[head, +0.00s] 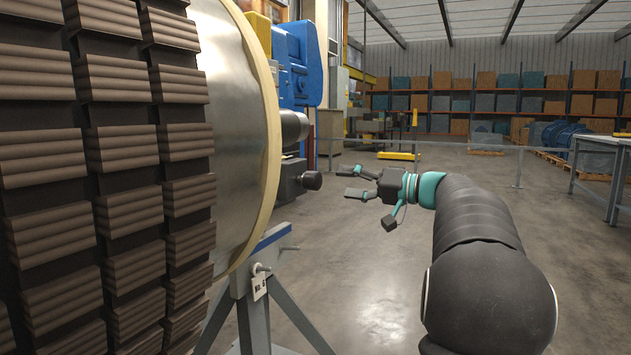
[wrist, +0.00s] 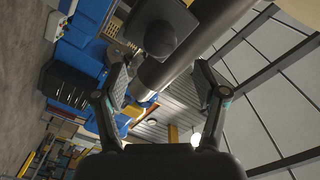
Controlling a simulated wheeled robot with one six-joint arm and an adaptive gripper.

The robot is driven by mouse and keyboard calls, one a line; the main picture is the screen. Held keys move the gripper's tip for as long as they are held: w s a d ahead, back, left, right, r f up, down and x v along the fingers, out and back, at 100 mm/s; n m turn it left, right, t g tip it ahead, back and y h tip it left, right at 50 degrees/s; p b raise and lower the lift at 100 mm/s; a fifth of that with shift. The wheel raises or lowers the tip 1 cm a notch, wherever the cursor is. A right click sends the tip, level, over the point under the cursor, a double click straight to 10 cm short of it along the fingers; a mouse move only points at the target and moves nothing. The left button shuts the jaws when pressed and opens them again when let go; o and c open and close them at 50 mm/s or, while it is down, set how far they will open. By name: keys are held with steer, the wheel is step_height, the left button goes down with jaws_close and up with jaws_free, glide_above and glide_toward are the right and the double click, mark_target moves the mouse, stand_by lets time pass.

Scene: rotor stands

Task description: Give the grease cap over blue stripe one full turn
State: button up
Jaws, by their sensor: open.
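A dark round knob (head: 311,180), which may be the grease cap, sticks out to the right from a dark block beside the rotor shaft's end. In the wrist view a dark round knob (wrist: 160,38) on a square block shows ahead, between the lines of my fingers.
The large rotor (head: 237,130) with brown ribbed blocks fills the left side. A grey stand (head: 255,310) with a hanging tag is under it. Blue machinery (head: 300,65) is behind. A grey shaft (wrist: 185,45) passes behind the knob in the wrist view. Open floor lies below my gripper.

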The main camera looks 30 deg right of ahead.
mark_target(320, 180)
steer(key=x, duration=0.8)
steer(key=shift+w+a, duration=0.25)
steer(key=shift+w, duration=0.1)
steer(key=c, duration=1.2)
